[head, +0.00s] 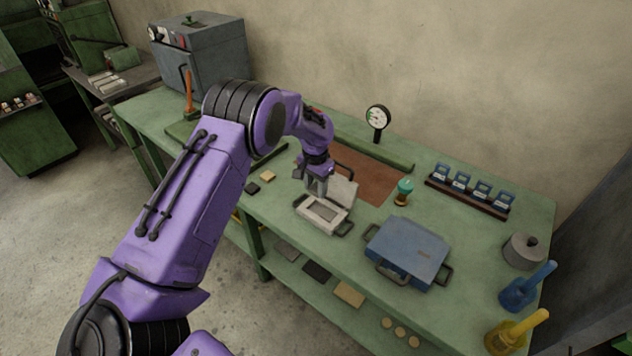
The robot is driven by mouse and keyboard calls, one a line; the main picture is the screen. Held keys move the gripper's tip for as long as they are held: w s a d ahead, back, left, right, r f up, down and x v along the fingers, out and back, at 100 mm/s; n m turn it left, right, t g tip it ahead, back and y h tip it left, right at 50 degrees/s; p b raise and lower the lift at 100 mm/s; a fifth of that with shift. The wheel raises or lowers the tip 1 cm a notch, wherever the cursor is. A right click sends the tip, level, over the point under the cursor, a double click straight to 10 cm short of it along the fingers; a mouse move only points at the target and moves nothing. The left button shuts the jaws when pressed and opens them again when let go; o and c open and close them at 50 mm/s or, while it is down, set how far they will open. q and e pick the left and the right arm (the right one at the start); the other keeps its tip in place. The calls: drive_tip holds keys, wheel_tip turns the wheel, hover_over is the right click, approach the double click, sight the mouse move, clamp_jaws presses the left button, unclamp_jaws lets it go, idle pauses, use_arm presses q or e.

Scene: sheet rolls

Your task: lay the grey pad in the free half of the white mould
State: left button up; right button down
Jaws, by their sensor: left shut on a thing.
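The white mould (341,223) lies open on the green bench, with its pale lid (345,191) tilted back behind it. A rectangular recess shows in its near part; what lies in its halves is too small to tell. My left gripper (317,190) points down over the far left edge of the mould, close above it. It is shut on the grey pad, which is mostly hidden by the fingers. I cannot tell whether the pad touches the mould. My right gripper is out of view.
A black pad (252,187) and a tan pad (267,176) lie left of the mould. A blue case (408,247) stands to its right, a green-topped bottle (404,190) behind. A dial gauge (378,118) stands at the back. The brown mat (372,177) is mostly clear.

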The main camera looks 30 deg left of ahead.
use_arm(q)
drive_tip(key=shift+s+d+f+b, duration=0.1)
drive_tip(key=shift+f+b, duration=0.6)
drive_tip(key=shift+f, duration=0.15)
wheel_tip(320, 180, down, 4)
drive_tip(key=b, duration=0.3)
drive_tip(key=shift+f+b, duration=0.3)
drive_tip(key=shift+f, duration=0.2)
drive_tip(key=shift+s+p, duration=0.1)
drive_tip(key=shift+p, duration=0.3)
drive_tip(key=o, duration=1.1)
